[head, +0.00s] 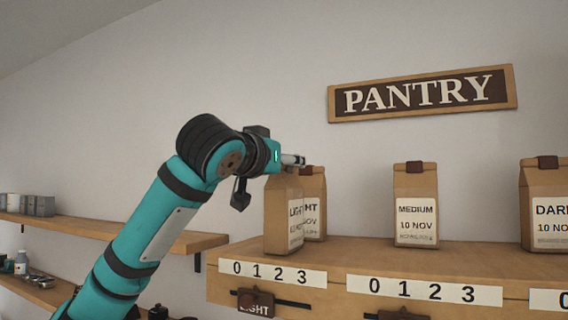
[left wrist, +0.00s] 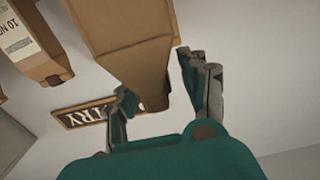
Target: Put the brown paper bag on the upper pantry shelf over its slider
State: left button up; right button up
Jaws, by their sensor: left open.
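A brown paper bag (head: 283,215) with a LIGHT label is at the left end of the upper pantry shelf (head: 330,253), upright, its base at the shelf top. It stands in front of and partly covers another LIGHT bag (head: 315,195). My left gripper (head: 290,161) is at the top of the front bag. In the left wrist view the open fingers (left wrist: 157,76) are on either side of the narrow top of the bag (left wrist: 125,30); whether they touch it is unclear. The LIGHT slider (head: 255,303) is on the shelf front below. My right gripper is not seen.
A MEDIUM bag (head: 416,205) and a DARK bag (head: 546,205) stand farther right on the shelf, with free room between. A PANTRY sign (head: 422,93) hangs on the wall above. Lower shelves (head: 150,236) with small items are at the left.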

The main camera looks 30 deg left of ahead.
pick_arm(q)
jog(key=shift+s, duration=0.2)
jog(key=s+b, duration=0.7)
jog(key=s, duration=0.4)
jog(key=shift+s+d+r, duration=0.15)
jog(key=shift+s+d, duration=0.2)
jog(key=shift+d, duration=0.1)
